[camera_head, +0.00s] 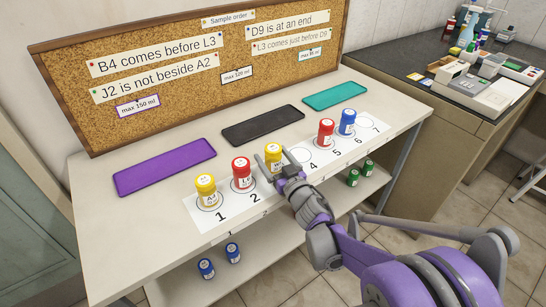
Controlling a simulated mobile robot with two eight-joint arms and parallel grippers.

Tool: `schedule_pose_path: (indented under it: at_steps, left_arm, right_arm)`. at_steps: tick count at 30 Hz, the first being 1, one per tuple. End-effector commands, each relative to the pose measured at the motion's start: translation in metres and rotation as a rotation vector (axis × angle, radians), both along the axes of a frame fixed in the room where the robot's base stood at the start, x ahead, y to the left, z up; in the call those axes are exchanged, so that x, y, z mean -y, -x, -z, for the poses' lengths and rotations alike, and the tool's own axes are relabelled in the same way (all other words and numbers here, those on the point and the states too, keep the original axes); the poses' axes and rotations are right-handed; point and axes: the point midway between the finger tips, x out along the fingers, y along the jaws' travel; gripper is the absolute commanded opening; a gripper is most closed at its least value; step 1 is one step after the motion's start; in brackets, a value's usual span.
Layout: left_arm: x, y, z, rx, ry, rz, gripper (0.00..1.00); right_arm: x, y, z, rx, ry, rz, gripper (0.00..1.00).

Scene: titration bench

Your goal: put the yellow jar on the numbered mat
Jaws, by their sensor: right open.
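A white numbered mat (300,156) runs along the table's front edge. One yellow jar (205,187) stands upright on spot 1. Another yellow jar (274,153) stands at spot 3, partly hidden by my right gripper (273,164). The right gripper is open, with its fingers at either side of this jar. Whether they touch it, I cannot tell. A red jar (242,172) stands on spot 2, another red jar (326,131) on spot 5 and a blue jar (347,121) on spot 6. Spots 4 and 7 show empty circles. My left gripper is out of view.
Purple (164,166), black (262,126) and teal (335,95) trays lie empty behind the mat. A corkboard (190,60) with notes stands at the back. Blue jars (206,268) and green jars (353,177) stand on the lower shelf. A dark side bench (400,62) holds equipment.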

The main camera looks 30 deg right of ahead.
Motion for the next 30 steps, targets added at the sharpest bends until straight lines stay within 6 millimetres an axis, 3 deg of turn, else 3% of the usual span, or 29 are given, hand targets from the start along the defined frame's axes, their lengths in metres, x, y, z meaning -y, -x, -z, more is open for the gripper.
schedule_pose_path:
  at_steps: [8,21,30]
  left_arm:
    - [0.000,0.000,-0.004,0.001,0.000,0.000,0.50]
    - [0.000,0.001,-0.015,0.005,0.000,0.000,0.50]
    - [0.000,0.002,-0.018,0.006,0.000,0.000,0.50]
  right_arm:
    - [0.000,0.006,-0.004,0.000,0.000,0.001,0.91]
    - [-0.007,0.094,-0.004,0.000,0.001,0.002,0.91]
    - [-0.010,0.120,-0.004,0.000,0.000,0.000,0.91]
